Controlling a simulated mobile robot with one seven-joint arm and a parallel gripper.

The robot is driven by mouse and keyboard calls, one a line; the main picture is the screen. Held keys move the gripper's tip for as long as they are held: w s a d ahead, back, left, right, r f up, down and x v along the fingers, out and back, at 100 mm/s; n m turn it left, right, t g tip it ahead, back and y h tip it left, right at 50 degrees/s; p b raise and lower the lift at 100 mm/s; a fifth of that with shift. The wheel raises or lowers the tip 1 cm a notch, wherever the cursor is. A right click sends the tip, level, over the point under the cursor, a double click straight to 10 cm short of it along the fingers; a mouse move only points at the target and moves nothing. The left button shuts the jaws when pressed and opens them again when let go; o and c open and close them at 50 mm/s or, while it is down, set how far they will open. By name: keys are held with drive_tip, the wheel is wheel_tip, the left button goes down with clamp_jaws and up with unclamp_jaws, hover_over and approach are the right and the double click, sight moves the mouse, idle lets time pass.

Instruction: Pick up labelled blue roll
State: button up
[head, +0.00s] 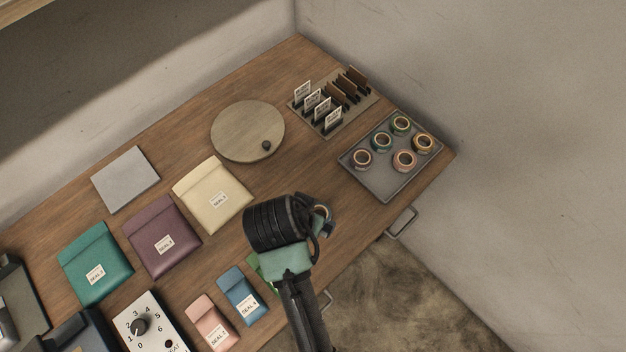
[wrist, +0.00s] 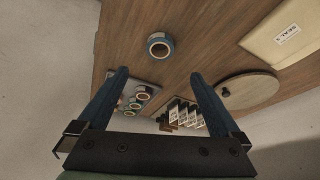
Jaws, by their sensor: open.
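A blue roll (wrist: 160,45) with a pale core lies alone on the wooden table in the wrist view. In the head view the roll (head: 321,213) shows only partly behind my arm. I cannot make out a label on it. My gripper (wrist: 160,75) is open and empty, its two blue fingers spread wide. In the wrist view the roll appears beyond the fingertips, between their lines and apart from them. In the head view my dark wrist hides the gripper's fingers.
A grey tray (head: 375,186) holds several coloured rolls at the table's right end. A card rack (head: 334,105) and a round wooden disc (head: 248,131) stand behind. Labelled pouches, including a cream one (head: 213,194), lie to the left. Drawer handles (head: 401,223) project from the front.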

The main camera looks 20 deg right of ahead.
drive_tip(key=p+x, duration=0.1)
drive_tip(key=x, duration=1.1)
drive_tip(key=shift+w+d+f, duration=0.1)
drive_tip(key=shift+w+f, duration=0.05)
drive_tip(key=shift+f, duration=0.2)
drive_tip(key=c, duration=1.3)
drive_tip(key=shift+r, duration=0.15)
